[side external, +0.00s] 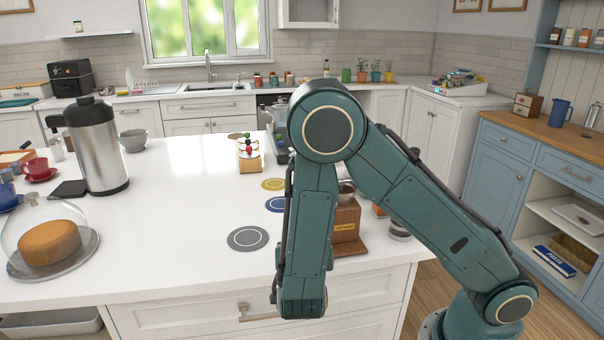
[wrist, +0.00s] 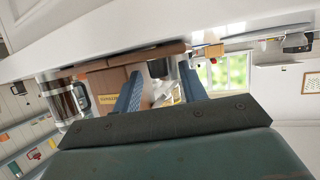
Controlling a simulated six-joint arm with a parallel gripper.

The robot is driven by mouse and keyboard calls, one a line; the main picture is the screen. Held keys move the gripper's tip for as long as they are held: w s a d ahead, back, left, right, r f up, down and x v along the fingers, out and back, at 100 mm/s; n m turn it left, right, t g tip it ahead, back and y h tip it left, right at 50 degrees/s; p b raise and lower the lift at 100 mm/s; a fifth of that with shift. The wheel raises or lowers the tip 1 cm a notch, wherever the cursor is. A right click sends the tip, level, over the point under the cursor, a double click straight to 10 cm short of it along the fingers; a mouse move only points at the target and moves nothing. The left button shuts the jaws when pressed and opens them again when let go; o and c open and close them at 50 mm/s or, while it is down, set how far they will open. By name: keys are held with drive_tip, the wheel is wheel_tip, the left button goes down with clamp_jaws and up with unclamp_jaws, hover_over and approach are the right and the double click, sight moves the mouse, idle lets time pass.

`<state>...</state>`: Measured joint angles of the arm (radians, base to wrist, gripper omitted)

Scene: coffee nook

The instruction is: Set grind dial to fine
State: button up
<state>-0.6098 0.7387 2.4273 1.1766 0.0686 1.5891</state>
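A brown wooden coffee grinder (side external: 346,222) with a metal top stands near the counter's front edge in the side view, partly hidden behind my arm. The wrist view is tilted and roughly upside down; there a brown wooden body with a small yellow label (wrist: 112,84), apparently the grinder, lies beyond my gripper (wrist: 158,90). The two blue fingers are apart, with no object visibly held between them. The side view does not show the fingers. I cannot make out the grind dial in either view.
A glass jug with dark contents (wrist: 64,100) is beside the wooden body. Grey (side external: 248,238) and yellow (side external: 273,184) discs lie on the white counter (side external: 190,220). A steel flask (side external: 99,150) and domed cake (side external: 50,240) stand left.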

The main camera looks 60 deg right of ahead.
drive_tip(key=shift+a, duration=0.1)
drive_tip(key=v, duration=1.3)
drive_tip(key=shift+s+a+r, duration=0.2)
drive_tip(key=shift+r, duration=0.05)
drive_tip(key=shift+d, duration=0.1)
idle(0.4)
drive_tip(key=s+d+r+n+y, duration=0.3)
drive_tip(key=s+r+n+y, duration=0.2)
drive_tip(key=s+r+y, duration=0.1)
drive_tip(key=s+d+r+n+g+y, duration=0.1)
drive_tip(key=s+d+r+n+y, duration=0.3)
drive_tip(key=s+r+n+y, duration=0.1)
wheel_tip(320, 180, up, 2)
drive_tip(key=shift+s+r+n+y, duration=0.1)
drive_tip(key=shift+s+n+y, duration=0.4)
drive_tip(key=shift+n, duration=0.3)
